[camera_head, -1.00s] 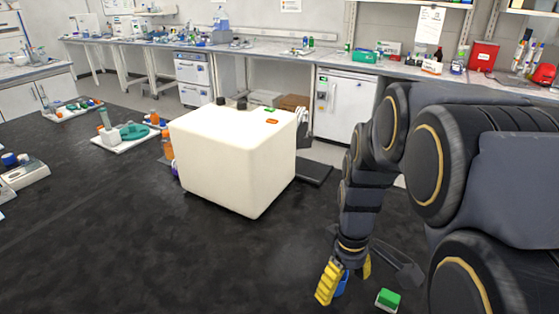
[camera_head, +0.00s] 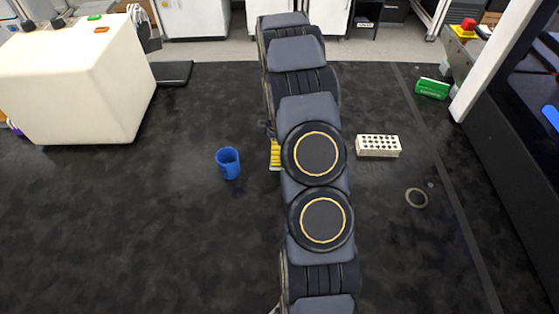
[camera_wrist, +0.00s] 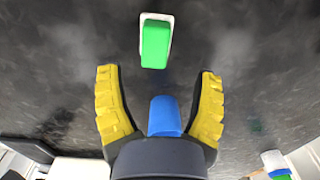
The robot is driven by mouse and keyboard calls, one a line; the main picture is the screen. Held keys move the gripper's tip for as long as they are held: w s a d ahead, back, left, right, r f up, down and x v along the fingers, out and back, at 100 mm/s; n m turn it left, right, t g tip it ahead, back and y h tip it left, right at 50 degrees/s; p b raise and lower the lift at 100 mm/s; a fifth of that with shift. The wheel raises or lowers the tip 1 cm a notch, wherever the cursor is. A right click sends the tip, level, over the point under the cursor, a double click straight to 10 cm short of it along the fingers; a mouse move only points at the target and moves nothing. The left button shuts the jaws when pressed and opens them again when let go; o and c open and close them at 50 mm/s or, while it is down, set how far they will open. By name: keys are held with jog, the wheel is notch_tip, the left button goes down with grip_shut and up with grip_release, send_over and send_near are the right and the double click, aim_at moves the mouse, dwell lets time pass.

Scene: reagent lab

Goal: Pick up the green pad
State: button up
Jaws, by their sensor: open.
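The green pad (camera_wrist: 155,43), a green block on a white base, lies on the dark surface in the wrist view, ahead of my fingertips and midway between them. My gripper (camera_wrist: 158,76) has its yellow fingers spread wide, with nothing held. The pad is apart from both fingers. In the head view my arm covers most of the gripper; only one yellow finger (camera_head: 275,155) shows, and the pad is hidden behind the arm.
A white block with holes (camera_head: 378,146), a ring (camera_head: 416,198) and a green box (camera_head: 433,88) are on the right. A cream machine (camera_head: 75,80) stands left.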

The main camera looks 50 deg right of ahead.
jog(key=f, duration=0.2)
jog(key=d+f, duration=0.1)
jog(key=f, duration=0.1)
jog(key=shift+f, duration=0.4)
jog(key=shift+s, duration=0.1)
grip_shut()
